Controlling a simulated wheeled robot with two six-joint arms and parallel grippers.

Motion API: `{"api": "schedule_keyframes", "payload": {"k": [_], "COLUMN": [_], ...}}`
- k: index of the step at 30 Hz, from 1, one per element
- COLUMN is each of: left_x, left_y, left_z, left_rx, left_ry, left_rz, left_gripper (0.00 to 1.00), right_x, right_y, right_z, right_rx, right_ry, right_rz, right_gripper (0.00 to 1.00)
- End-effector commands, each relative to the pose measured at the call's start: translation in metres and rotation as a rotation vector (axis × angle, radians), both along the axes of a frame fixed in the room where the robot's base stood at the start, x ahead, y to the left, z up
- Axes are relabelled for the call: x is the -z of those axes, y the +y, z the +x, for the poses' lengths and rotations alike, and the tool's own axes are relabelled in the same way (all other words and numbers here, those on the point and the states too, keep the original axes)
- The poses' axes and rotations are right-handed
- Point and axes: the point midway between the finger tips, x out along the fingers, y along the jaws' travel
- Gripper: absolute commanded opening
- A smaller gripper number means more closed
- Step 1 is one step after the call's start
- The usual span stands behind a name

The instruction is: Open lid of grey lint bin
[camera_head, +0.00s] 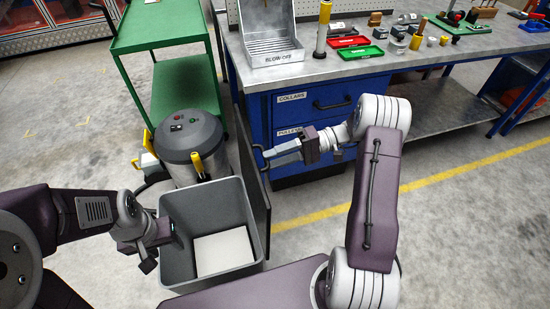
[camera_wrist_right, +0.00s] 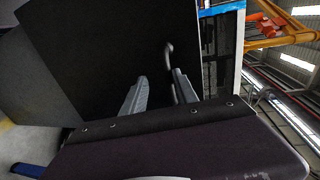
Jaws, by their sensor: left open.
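The grey lint bin (camera_head: 170,268) stands open-topped below me in the head view, with a pale flat panel at its bottom. Its dark lid (camera_head: 262,205) stands upright along the bin's right side, swung clear of the opening. The lid also fills much of the right wrist view (camera_wrist_right: 120,60), with a dark curved handle (camera_wrist_right: 170,52) on it. My right gripper (camera_head: 270,154) is by the lid's upper edge. In the right wrist view its fingers (camera_wrist_right: 160,78) are apart, near the handle. My left gripper (camera_head: 148,262) is open and empty at the bin's left wall.
A round grey vacuum drum (camera_head: 190,140) with yellow clips stands just behind the bin. A green cart (camera_head: 160,30) is behind it. A blue workbench (camera_head: 300,110) with drawers, trays and tools stands at the back right. The floor (camera_head: 460,220) on the right is clear.

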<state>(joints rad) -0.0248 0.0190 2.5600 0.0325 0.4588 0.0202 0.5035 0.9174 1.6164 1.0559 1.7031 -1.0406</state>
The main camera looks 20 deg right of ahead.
Motion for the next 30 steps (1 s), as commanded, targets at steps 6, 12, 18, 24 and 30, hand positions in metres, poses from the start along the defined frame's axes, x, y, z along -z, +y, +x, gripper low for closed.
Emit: {"api": "schedule_keyframes", "payload": {"k": [6, 12, 18, 24, 30], "left_x": [0.0, -0.004, -0.011, -0.014, -0.013], "left_y": [0.0, 0.0, 0.0, 0.0, 0.0], "left_z": [0.0, 0.0, 0.0, 0.0, 0.0], "left_rx": [0.0, 0.0, 0.0, 0.0, 0.0], "left_ry": [0.0, 0.0, 0.0, 0.0, 0.0], "left_rz": [0.0, 0.0, 0.0, 0.0, 0.0], "left_gripper": [0.49, 0.49, 0.49, 0.49, 0.49], "right_x": [-0.001, -0.005, -0.012, -0.016, -0.016], "right_y": [0.0, -0.017, -0.062, -0.087, -0.09], "right_z": [0.0, 0.001, 0.001, 0.0, 0.0], "right_rx": [0.001, 0.004, 0.003, 0.002, 0.0], "right_ry": [-0.001, -0.003, -0.004, 0.0, 0.0], "right_rz": [0.0, -0.001, -0.001, 0.001, 0.0], "right_gripper": [0.34, 0.34, 0.34, 0.34, 0.34]}}
